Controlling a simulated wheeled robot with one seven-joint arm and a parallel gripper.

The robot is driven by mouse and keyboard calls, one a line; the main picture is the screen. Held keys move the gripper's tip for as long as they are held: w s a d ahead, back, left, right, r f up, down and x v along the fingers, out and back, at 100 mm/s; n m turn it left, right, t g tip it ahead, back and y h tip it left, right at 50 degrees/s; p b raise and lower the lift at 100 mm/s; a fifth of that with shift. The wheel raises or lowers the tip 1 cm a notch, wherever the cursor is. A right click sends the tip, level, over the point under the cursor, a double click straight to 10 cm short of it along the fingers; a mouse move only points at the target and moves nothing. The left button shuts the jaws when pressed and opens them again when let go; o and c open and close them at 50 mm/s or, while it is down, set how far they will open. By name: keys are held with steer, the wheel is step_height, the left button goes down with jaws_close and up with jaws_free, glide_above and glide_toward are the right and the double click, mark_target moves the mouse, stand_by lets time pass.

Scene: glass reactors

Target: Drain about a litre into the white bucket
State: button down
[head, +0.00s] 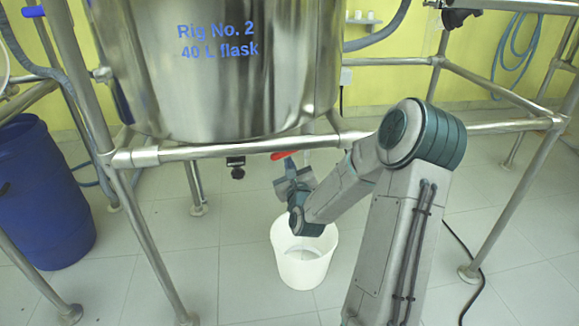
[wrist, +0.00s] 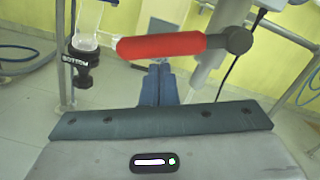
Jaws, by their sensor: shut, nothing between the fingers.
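The white bucket (head: 302,270) stands upright on the floor under the rig; my arm crosses above its rim, and I cannot tell whether it holds liquid. A red lever handle (head: 297,153) sits under the steel vessel (head: 235,90), above the bucket. In the wrist view the red lever (wrist: 160,45) lies nearly level, its right end on a dark grey pivot (wrist: 236,40). My gripper (wrist: 158,70) is shut and empty, its fingertips just below the lever in the picture; I cannot tell whether they touch. The gripper also shows in the head view (head: 287,163).
Steel frame bars (head: 210,150) cross around the vessel. A blue drum (head: 42,195) stands at left. A black cable (head: 476,270) lies on the right. The tiled floor left of the bucket is clear.

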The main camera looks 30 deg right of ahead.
steer(key=r+p, duration=0.1)
steer(key=a+r+m+p, duration=0.1)
steer(key=r+p, duration=0.1)
steer(key=p, duration=0.1)
steer(key=shift+w+a+r+m, duration=0.15)
steer(key=shift+w+a+m, duration=0.1)
steer(key=shift+a+m, duration=0.15)
steer(key=shift+f+b, duration=0.45)
steer(key=shift+f, duration=0.05)
glide_toward(282, 156)
step_height(282, 156, down, 2)
steer(key=p, duration=0.3)
steer(key=shift+s+a+f, duration=0.1)
steer(key=shift+f, duration=0.05)
